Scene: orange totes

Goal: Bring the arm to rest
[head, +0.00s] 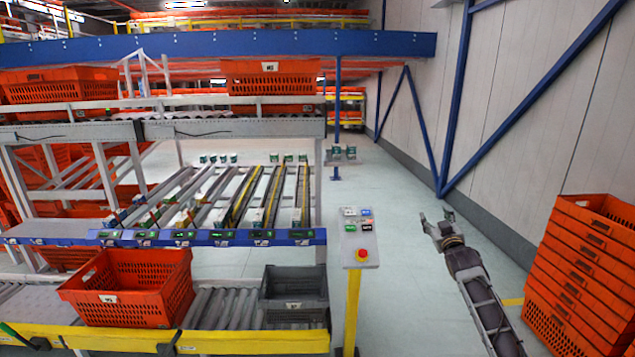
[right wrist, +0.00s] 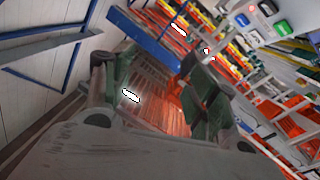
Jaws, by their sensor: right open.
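My right arm (head: 483,300) reaches up from the bottom right in the head view. Its gripper (head: 437,221) is open and empty, held in the air over the pale floor, to the right of the control post and left of the stacked orange totes. In the right wrist view the two dark fingers (right wrist: 155,85) stand apart, with only the distant shelving seen between them. My left gripper and arm are not in view.
A yellow post carries a control box (head: 358,238) with a red button. An orange tote (head: 128,288) and a grey tote (head: 294,285) sit on the roller conveyor at left. Stacked orange totes (head: 583,270) stand at right. Blue braces (head: 530,95) cross the wall.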

